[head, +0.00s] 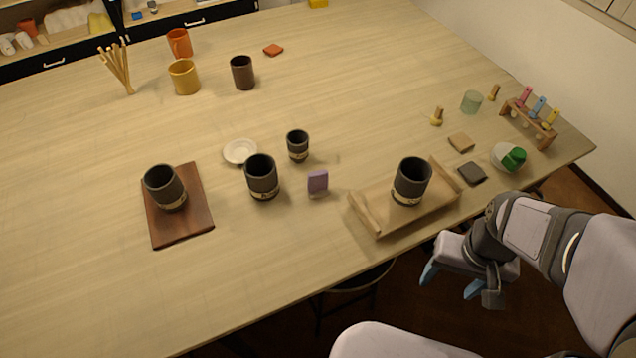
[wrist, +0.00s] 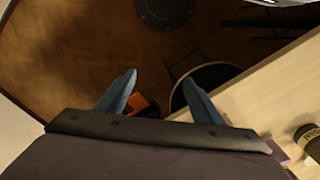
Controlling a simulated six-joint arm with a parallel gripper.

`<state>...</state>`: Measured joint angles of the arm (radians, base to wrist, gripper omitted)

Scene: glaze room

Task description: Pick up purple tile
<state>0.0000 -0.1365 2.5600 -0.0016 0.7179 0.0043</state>
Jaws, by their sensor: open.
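The purple tile (head: 318,182) stands upright on the table, between a dark cup (head: 261,177) on its left and the wooden tray (head: 378,226) on its right. My gripper (head: 450,285) is open and empty, off the table's front edge at the lower right, well apart from the tile. In the wrist view my two blue fingers (wrist: 158,92) are spread over the floor, with nothing between them. A small purple patch at the lower right of the wrist view may be the tile, but I cannot tell.
The tray holds a dark cup (head: 411,182). Another cup (head: 298,146) and a white saucer (head: 239,151) stand behind the tile. A brown board (head: 187,232) with a cup lies at left. A stool (wrist: 207,78) is below the edge. The table in front of the tile is clear.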

